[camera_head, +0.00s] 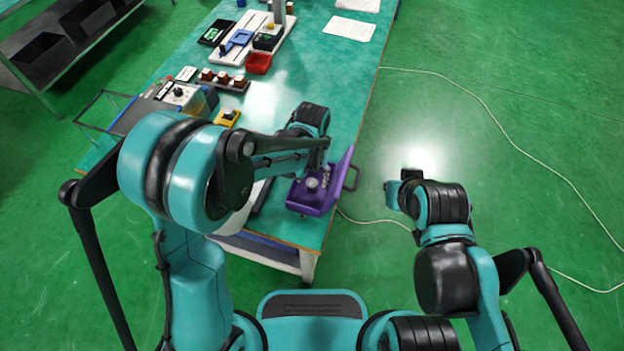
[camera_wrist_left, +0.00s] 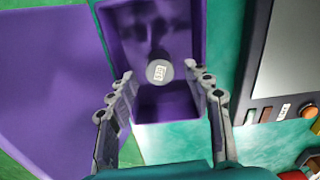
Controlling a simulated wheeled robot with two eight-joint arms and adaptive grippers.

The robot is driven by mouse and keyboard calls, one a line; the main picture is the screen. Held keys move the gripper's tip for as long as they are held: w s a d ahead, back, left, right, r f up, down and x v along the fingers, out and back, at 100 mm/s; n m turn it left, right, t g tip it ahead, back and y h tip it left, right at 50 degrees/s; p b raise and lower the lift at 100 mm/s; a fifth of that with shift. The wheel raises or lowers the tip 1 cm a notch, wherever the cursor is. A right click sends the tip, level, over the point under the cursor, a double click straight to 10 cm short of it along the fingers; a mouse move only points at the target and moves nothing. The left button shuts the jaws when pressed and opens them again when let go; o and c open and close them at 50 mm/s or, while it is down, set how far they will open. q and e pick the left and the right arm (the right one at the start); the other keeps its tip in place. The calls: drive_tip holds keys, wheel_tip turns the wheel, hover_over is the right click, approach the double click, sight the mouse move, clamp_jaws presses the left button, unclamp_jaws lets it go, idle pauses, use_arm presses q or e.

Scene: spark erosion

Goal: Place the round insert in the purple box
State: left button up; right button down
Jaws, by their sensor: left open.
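The purple box (camera_head: 308,200) stands open near the front right corner of the green table, its lid (camera_head: 343,168) raised on the right. It also shows in the left wrist view (camera_wrist_left: 163,110), where I look down into it. The round insert (camera_wrist_left: 159,72), a grey cylinder with a small white label on top, is in or just above the box; its lower part is dark and I cannot tell whether it touches the floor. My left gripper (camera_wrist_left: 163,88) is open, with its fingers on either side of the insert and apart from it. My right arm ends beyond the table's right edge, its fingers unclear.
A control unit (camera_head: 180,96) stands at the table's left edge. A red bin (camera_head: 258,63), a rack with brown-topped parts (camera_head: 222,82) and a yellow part (camera_head: 227,117) lie farther back. A cable (camera_head: 500,115) runs across the floor at right.

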sight(312, 182)
use_arm(q)
wheel_tip(312, 182, up, 9)
drive_tip(key=p, duration=0.2)
drive_tip(key=shift+p, duration=0.3)
